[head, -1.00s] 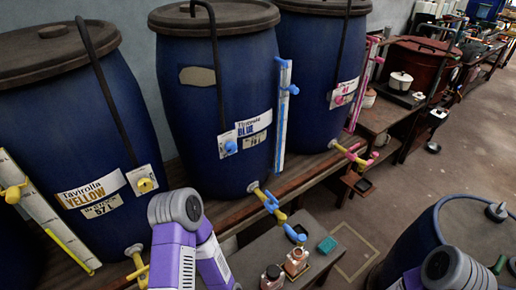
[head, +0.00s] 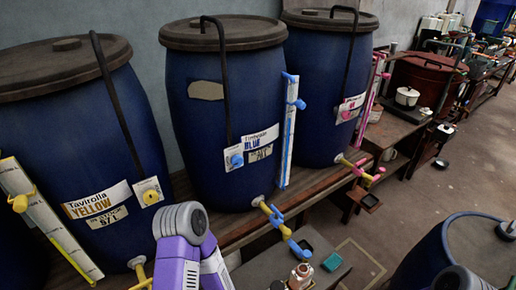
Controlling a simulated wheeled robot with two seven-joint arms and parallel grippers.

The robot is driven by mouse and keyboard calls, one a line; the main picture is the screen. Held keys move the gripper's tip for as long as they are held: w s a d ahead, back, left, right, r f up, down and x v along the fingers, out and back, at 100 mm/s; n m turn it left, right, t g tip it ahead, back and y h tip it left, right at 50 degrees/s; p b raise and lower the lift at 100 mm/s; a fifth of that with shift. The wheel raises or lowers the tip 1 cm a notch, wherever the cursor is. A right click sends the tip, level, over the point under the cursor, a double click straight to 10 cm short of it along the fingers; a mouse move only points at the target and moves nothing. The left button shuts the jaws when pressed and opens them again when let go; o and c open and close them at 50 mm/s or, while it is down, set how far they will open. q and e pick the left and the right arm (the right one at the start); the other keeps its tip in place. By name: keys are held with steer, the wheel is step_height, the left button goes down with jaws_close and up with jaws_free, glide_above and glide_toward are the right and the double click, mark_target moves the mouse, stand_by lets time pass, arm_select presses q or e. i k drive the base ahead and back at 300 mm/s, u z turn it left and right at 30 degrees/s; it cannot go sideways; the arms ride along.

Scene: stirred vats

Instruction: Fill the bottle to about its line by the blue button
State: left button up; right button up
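The blue button (head: 236,160) is on a white plate on the front of the middle vat (head: 200,130), beside a label reading BLUE. Below it, a yellow tap with blue handles (head: 275,216) comes out near the vat's foot. A small glass bottle (head: 300,276) stands on a low grey table at the bottom edge, partly cut off. A second small bottle (head: 278,285) beside it is nearly out of the picture. Their fill lines cannot be made out.
A yellow-labelled vat (head: 70,150) stands left and a pink-labelled vat (head: 325,95) right, along a wooden bench (head: 240,228). A teal block (head: 331,261) lies on the low table (head: 262,265). A blue barrel (head: 445,255) stands front right. Open floor (head: 440,190) lies at right.

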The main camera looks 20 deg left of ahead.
mark_target(307, 254)
steer(key=z, duration=1.2)
steer(key=i, duration=0.7)
steer(key=u, duration=2.8)
